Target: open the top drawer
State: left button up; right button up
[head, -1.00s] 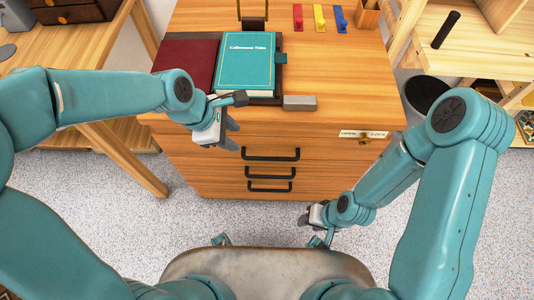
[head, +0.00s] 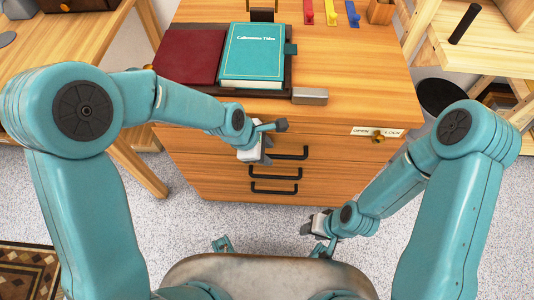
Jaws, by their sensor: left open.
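The wooden drawer cabinet (head: 215,175) stands in front of me, with several dark handles on its face. The top drawer's black handle (head: 292,154) is the uppermost one, and its left end is hidden by my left gripper. The drawer front looks flush with the cabinet. My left gripper (head: 274,142) is open and empty, right at the left end of that handle; I cannot tell whether it touches it. An OPEN/LOCK plate (head: 363,131) with a brass knob (head: 378,137) is at the upper right of the front. My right gripper (head: 310,226) hangs low at the right; its jaws are unclear.
On the cabinet top lie a teal book (head: 252,55), a dark red folder (head: 188,54), a grey block (head: 310,96) and coloured hooks (head: 331,14). A wooden desk (head: 90,45) is at the left, shelves (head: 490,50) at the right. Carpet between me and the cabinet is clear.

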pick_arm(q)
jog(key=shift+w+d+f, duration=0.1)
jog(key=shift+d+f, duration=0.15)
jog(key=shift+f, duration=0.25)
grip_shut()
